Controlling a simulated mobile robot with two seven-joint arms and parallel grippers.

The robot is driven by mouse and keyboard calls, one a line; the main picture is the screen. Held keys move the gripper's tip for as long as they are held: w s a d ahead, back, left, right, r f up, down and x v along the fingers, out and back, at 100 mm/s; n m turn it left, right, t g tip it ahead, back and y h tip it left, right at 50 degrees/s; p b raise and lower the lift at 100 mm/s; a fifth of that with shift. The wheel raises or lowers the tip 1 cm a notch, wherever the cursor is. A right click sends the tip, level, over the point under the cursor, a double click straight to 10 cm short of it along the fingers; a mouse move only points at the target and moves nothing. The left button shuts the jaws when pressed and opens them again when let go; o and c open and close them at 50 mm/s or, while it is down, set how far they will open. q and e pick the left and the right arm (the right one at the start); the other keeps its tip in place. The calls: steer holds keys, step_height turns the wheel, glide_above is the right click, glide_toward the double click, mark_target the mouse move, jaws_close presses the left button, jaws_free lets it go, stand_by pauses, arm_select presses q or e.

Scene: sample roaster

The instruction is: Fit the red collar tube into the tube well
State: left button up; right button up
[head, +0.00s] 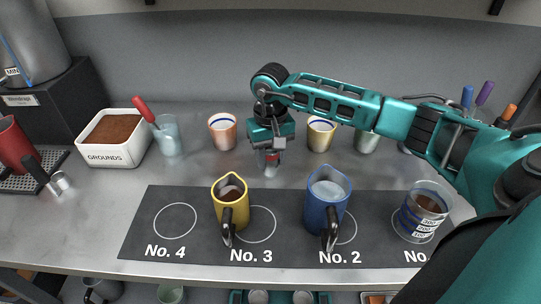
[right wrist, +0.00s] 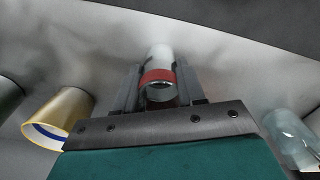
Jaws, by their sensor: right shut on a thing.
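My right gripper (head: 268,165) is over the back middle of the counter and points down. It is shut on the red collar tube (head: 271,160). In the right wrist view the tube (right wrist: 158,76) is pale with a red band and a dark opening at the near end, between the two fingers of the right gripper (right wrist: 158,92). I cannot make out the tube well in either view. I cannot tell whether the tube touches the counter. My left gripper is not in view.
A yellow jug (head: 230,207) and a blue jug (head: 327,202) stand on the dark mat (head: 135,238), with a glass beaker (head: 422,212) at right. Small cups (head: 222,132) stand along the back. A grounds box (head: 115,152) is at left. The counter's left front is clear.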

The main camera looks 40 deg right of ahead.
steer(key=o, duration=0.6)
steer(key=shift+f, duration=0.15)
steer(key=o, duration=0.5)
steer(key=shift+c, duration=0.2)
